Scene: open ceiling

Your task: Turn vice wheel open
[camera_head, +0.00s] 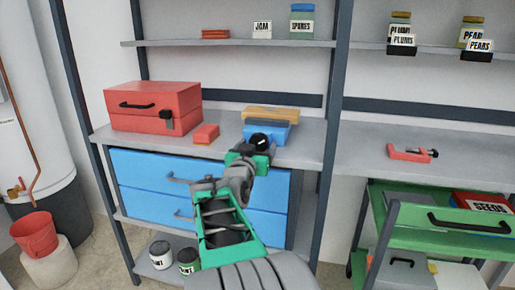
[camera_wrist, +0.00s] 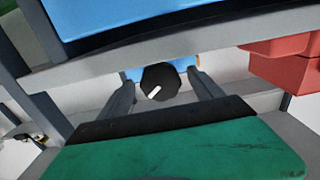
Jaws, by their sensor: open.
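The blue vice (camera_head: 278,133) sits on the grey shelf bench, with a tan wooden piece (camera_head: 271,113) at its top. Its black round wheel (camera_head: 259,141) faces me. In the wrist view the wheel (camera_wrist: 160,82) carries a white mark, slanted, and part of the blue vice (camera_wrist: 133,75) shows behind it. My gripper (camera_head: 256,150) is at the front of the vice, partly hiding it. In the wrist view my gripper (camera_wrist: 162,88) is open, with one finger on each side of the wheel. I cannot tell whether the fingertips touch it.
A red toolbox (camera_head: 153,104) and a small red block (camera_head: 206,133) stand left of the vice. Blue drawers (camera_head: 140,178) lie below the bench. A dark upright post (camera_head: 332,140) stands right of it. A red clamp (camera_head: 408,153) lies farther right, above a green cart (camera_head: 440,216).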

